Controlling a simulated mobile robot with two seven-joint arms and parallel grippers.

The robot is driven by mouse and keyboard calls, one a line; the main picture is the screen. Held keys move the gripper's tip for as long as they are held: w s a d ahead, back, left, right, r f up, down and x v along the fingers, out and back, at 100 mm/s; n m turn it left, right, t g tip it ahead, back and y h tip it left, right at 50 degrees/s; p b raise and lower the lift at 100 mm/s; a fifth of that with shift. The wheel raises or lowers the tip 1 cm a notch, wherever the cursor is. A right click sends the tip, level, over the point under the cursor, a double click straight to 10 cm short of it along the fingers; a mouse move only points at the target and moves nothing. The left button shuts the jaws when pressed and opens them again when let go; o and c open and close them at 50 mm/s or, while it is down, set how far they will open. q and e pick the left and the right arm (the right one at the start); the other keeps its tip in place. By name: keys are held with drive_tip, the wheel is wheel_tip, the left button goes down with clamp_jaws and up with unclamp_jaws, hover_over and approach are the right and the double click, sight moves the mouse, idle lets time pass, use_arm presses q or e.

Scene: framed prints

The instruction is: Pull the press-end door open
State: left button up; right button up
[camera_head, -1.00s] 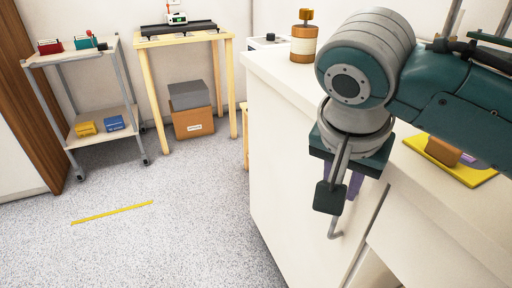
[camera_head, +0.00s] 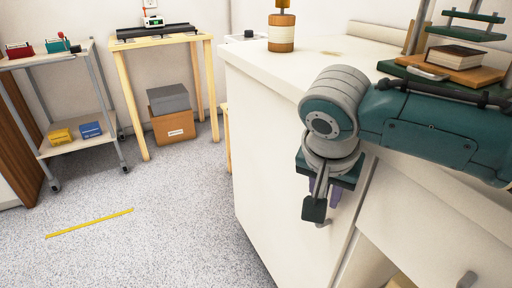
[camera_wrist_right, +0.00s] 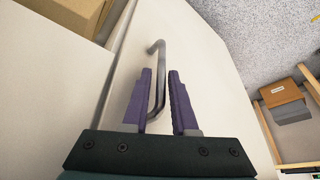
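The pale door (camera_head: 285,170) is the front panel of the white counter, and its grey bar handle (camera_head: 323,224) mostly hides behind my right gripper (camera_head: 320,207). In the right wrist view the bent handle (camera_wrist_right: 160,75) runs between the two purple fingers of my right gripper (camera_wrist_right: 160,76). The door (camera_wrist_right: 205,65) looks flush with the front, but a small opening cannot be ruled out. My left gripper is out of view.
A wooden table (camera_head: 165,42), a wheeled shelf (camera_head: 75,146) and a yellow floor strip (camera_head: 90,223) are left. The speckled floor before the door is clear.

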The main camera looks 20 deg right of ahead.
clamp_jaws()
idle(1.3)
